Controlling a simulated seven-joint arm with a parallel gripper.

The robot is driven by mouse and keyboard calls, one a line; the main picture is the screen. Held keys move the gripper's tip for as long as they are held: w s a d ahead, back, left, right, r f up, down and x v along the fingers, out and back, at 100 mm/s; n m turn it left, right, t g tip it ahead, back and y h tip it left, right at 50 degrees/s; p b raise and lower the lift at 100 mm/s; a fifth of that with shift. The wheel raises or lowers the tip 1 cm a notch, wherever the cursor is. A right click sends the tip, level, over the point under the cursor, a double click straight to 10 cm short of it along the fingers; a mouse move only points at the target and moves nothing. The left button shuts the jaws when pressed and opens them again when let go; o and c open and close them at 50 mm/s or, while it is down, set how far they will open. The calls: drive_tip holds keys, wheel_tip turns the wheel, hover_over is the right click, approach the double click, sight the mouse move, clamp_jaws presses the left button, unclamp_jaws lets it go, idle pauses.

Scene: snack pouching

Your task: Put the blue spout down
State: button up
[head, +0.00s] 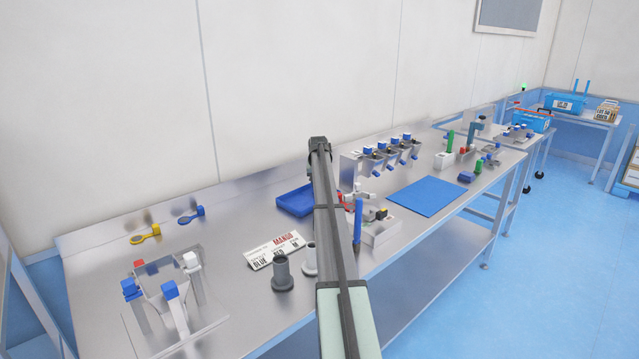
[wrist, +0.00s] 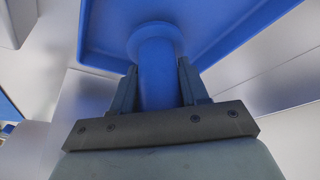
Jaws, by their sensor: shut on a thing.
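In the wrist view, my gripper (wrist: 158,82) is shut on the blue spout (wrist: 157,50), with one finger on each side of its round body. The spout's wider flange shows beyond the fingertips. The blue tray (wrist: 102,40) lies behind the spout in that view; whether the spout touches it I cannot tell. In the head view, the blue tray (head: 290,207) lies on the steel bench, left of my arm, which covers its right part. My gripper and the held spout cannot be made out in the head view.
A clear-walled funnel stand (head: 165,290) is at the front left. A blue mat (head: 430,197) and a row of dispensers (head: 378,160) are right of my arm. Bare bench lies left of the tray.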

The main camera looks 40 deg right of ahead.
drive_tip(key=shift+f, duration=0.45)
drive_tip(key=o, duration=1.2)
drive_tip(key=v, duration=1.4)
drive_tip(key=shift+d+f, duration=0.1)
